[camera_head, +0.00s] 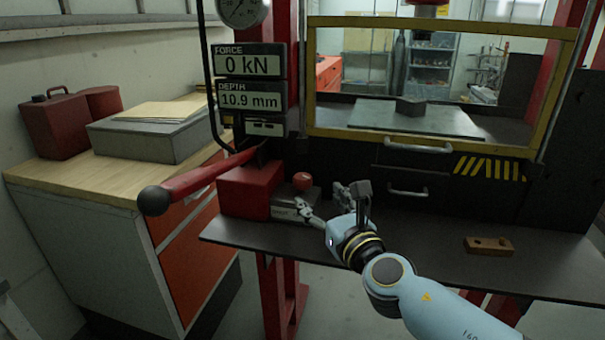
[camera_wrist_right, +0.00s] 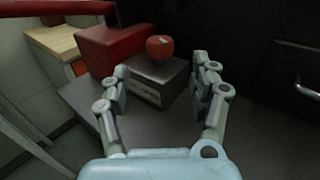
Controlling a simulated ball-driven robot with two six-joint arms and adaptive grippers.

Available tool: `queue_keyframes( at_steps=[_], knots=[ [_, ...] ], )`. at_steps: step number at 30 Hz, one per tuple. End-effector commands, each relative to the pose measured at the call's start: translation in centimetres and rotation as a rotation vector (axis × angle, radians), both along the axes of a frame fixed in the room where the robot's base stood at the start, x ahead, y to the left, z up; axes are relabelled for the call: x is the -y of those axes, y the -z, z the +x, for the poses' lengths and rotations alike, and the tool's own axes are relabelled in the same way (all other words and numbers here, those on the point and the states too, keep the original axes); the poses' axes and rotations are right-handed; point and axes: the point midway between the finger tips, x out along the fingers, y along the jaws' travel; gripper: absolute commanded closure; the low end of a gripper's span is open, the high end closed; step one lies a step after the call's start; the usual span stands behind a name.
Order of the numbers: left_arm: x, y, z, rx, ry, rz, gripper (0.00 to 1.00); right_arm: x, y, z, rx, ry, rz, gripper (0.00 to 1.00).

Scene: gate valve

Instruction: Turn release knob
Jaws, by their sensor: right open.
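The release knob (camera_head: 302,181) is a small red ball-like knob on top of a grey metal block (camera_head: 288,207) beside a red pump body. In the right wrist view the knob (camera_wrist_right: 160,47) sits at upper centre on the block (camera_wrist_right: 150,80), beyond the fingertips. My right gripper (camera_head: 327,200) is open and empty, just right of the block and knob. In the wrist view its two fingers (camera_wrist_right: 160,85) stand apart, pointing towards the block, with the knob showing between and beyond them. They appear not to touch the knob. My left gripper is not in view.
A red pump body (camera_head: 247,190) adjoins the block, with a long red lever (camera_head: 200,182) reaching left. A wooden piece (camera_head: 489,246) lies on the dark shelf (camera_head: 420,240). The displays (camera_head: 250,77) read 0 kN and 10.9 mm. A yellow-framed guard (camera_head: 440,142) stands behind.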

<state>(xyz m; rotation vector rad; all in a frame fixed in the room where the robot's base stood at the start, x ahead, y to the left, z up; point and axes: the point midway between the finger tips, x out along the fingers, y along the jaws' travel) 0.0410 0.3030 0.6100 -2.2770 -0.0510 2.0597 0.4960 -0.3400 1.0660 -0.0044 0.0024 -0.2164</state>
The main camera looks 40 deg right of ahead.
Motion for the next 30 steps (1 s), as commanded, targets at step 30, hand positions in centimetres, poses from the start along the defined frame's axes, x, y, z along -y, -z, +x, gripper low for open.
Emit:
queue_keyframes(
  at_steps=[30],
  knots=[
    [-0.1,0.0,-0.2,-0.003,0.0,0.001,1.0,2.1,0.0,9.4,0.002,0.002,0.006,0.52]
  ],
)
